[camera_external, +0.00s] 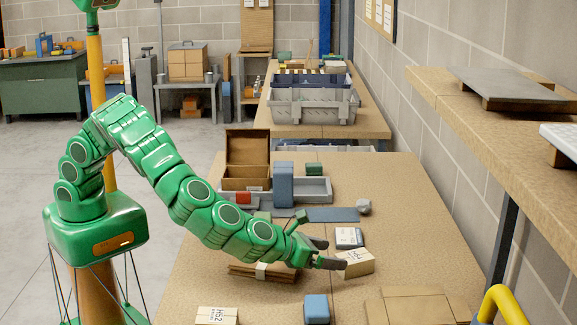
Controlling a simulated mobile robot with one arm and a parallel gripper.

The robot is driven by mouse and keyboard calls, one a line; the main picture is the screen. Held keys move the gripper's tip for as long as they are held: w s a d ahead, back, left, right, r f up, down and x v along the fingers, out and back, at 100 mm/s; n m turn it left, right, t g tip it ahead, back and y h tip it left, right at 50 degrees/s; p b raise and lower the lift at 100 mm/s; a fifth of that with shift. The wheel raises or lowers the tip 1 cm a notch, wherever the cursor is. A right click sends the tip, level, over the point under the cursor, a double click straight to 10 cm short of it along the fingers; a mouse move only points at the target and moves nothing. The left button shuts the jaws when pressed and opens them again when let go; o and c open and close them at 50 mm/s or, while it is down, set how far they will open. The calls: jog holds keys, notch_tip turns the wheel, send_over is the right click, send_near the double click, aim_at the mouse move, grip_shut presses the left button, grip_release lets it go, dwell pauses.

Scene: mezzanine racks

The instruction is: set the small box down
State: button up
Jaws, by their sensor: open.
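A small tan cardboard box (358,264) with dark print sits on the near table (200,272), just right of my gripper. My gripper (333,253) is open, with its two dark fingertips pointing right. The lower fingertip overlaps the box's left side in this view; I cannot tell whether they touch. A small white box with a blue label (349,238) lies just behind, close to the upper fingertip. Nothing shows between the fingers.
A flat brown bundle (245,269) lies under my arm. A blue block (317,309), a labelled carton (217,316) and flat cardboard (415,308) lie nearer. Behind are a blue upright box (283,185) and grey tray (318,190). A shelf (470,112) overhangs at right.

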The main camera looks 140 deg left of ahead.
jog(key=v, duration=0.3)
jog(key=shift+d+r, duration=0.15)
jog(key=shift+s+d+r, duration=0.15)
jog(key=shift+s+d, duration=0.2)
jog(key=shift+d, duration=0.15)
